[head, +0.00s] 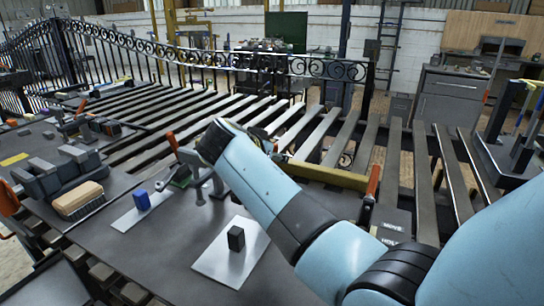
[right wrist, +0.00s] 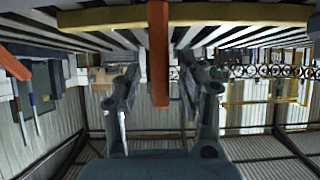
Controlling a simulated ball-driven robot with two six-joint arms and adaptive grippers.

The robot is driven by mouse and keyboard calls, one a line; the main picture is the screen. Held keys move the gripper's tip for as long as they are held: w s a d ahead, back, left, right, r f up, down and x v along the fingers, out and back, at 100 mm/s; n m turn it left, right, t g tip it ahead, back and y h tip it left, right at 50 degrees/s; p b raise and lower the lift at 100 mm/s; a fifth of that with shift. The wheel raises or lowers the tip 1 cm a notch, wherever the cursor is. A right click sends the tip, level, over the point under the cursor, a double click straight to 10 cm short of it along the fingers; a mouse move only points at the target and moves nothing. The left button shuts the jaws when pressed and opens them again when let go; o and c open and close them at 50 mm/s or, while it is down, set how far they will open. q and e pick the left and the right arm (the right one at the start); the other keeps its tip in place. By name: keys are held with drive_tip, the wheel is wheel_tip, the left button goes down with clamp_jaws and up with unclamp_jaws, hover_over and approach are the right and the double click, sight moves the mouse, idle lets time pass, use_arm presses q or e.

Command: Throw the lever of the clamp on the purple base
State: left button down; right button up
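An orange lever handle (head: 172,142) stands up beside the end of my right arm in the head view. My right gripper (head: 198,190) is partly hidden by its own wrist, low over the dark bench top. In the right wrist view, an orange handle (right wrist: 158,50) shows between the two spread fingers of my right gripper (right wrist: 165,80), with gaps on both sides. The clamp's body is mostly hidden behind my arm, and a dark green piece (head: 180,178) shows near it. I cannot make out a purple base. My left gripper is out of view.
A blue block (head: 141,200) and a black block (head: 236,239) stand on pale plates. A brush (head: 78,198) lies at the left near grey vise-like parts. Another orange handle (head: 373,180) stands to the right, near a yellow bar (head: 325,175). A scroll gate (head: 200,62) stands behind.

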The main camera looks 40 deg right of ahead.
wheel_tip(320, 180, up, 10)
idle(0.6)
